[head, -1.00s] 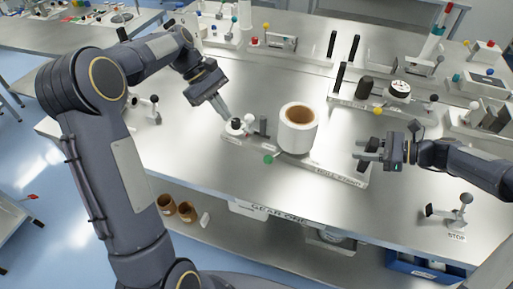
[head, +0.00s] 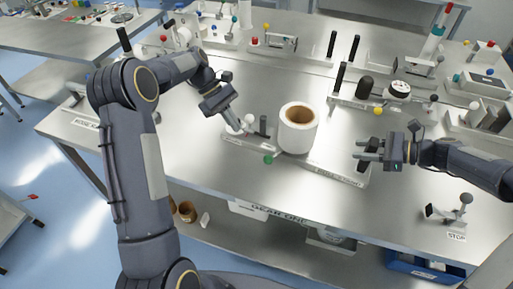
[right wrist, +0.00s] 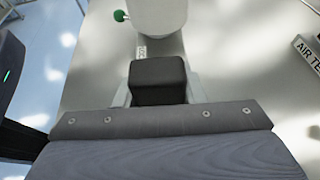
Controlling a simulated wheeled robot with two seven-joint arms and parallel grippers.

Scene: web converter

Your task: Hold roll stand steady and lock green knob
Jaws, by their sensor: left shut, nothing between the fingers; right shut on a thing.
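The roll stand (head: 318,170) is a low pale bar on the bench with a white roll (head: 297,132) upright on it. The roll has a brown core and also shows in the right wrist view (right wrist: 157,15). The green knob (head: 268,159) sticks out at the stand's front edge; it shows in the right wrist view too (right wrist: 120,15). My left gripper (head: 240,130) is shut and empty, its tips by the white knob at the stand's left end, partly hiding it. My right gripper (head: 362,156) is at the stand's right end, shut on a black block (right wrist: 157,80).
A yellow-knobbed fixture (head: 378,111) with dark posts stands behind the right gripper. A small post fixture (head: 462,208) stands at the front right by a STOP label. Bare bench lies in front of the stand. Brown cores (head: 187,211) lie on the shelf below.

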